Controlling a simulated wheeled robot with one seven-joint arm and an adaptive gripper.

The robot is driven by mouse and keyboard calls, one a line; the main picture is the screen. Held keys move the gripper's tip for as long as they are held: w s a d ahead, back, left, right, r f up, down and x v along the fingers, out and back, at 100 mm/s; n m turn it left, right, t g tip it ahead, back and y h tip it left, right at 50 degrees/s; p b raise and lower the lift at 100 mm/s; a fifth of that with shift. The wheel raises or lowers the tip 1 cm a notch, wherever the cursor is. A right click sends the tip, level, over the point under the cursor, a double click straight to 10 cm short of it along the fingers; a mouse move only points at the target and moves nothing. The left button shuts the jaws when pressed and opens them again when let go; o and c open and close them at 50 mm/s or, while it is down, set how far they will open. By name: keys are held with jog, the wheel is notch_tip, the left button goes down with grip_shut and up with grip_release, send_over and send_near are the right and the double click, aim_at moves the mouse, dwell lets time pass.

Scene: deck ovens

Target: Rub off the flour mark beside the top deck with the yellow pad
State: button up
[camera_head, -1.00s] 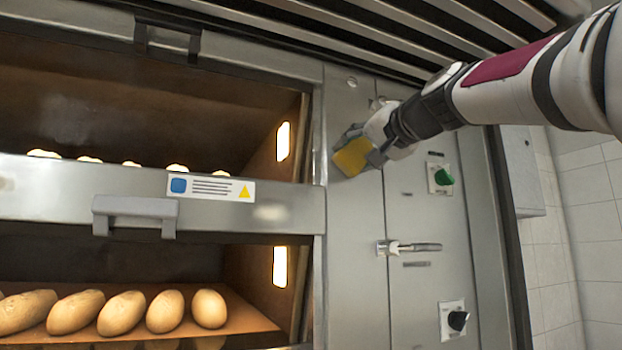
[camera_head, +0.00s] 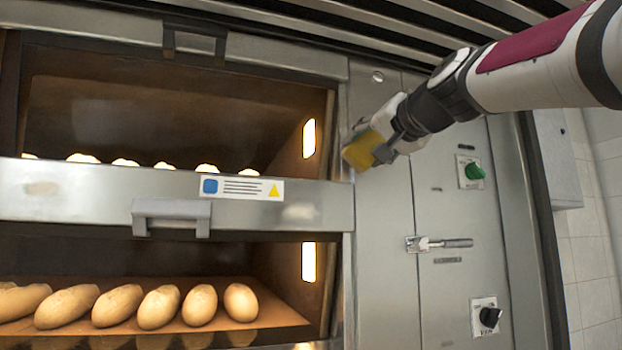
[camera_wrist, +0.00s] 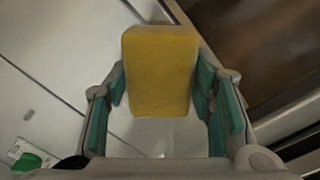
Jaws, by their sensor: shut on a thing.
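The yellow pad (camera_head: 362,152) is held in my gripper (camera_head: 385,148), in front of the steel strip beside the top deck (camera_head: 180,120). In the head view it overlaps the deck's right edge. In the wrist view the yellow pad (camera_wrist: 160,72) sits upright between the two green-lined fingers of my gripper (camera_wrist: 165,95), which is shut on it. I cannot tell whether the pad touches the steel. I see no clear flour mark on the steel beside the top deck; the pad and gripper cover part of it.
The top deck's door (camera_head: 100,195) hangs open with a handle (camera_head: 172,212). Loaves (camera_head: 158,307) lie in the lower deck. A green knob (camera_head: 474,171), a latch handle (camera_head: 440,243) and a black knob (camera_head: 489,317) stick out from the right panel. Pale smudges show on the door front.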

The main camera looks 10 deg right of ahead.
jog(key=shift+s+d+b, duration=0.2)
jog(key=shift+s, duration=0.75)
jog(key=shift+s+d+b, duration=0.15)
jog(key=shift+s+d, duration=0.05)
jog(key=shift+s, duration=0.8)
jog(key=shift+s+d+b, duration=0.2)
jog(key=shift+s, duration=0.75)
jog(key=s, duration=0.3)
jog(key=shift+d, duration=0.3)
jog(key=shift+w+a, duration=0.25)
jog(key=shift+w, duration=0.9)
jog(key=shift+w+a, duration=0.25)
jog(key=shift+w, duration=0.9)
jog(key=shift+w+a, duration=0.25)
jog(key=shift+w, duration=0.9)
jog(key=shift+w+a, duration=0.2)
jog(key=shift+w, duration=0.8)
jog(key=shift+w+d+b, duration=0.15)
jog(key=shift+d+b, duration=0.2)
jog(key=shift+d, duration=0.65)
jog(key=shift+w+d+b, duration=0.15)
jog(key=shift+d+b, duration=0.15)
jog(key=shift+d, duration=0.65)
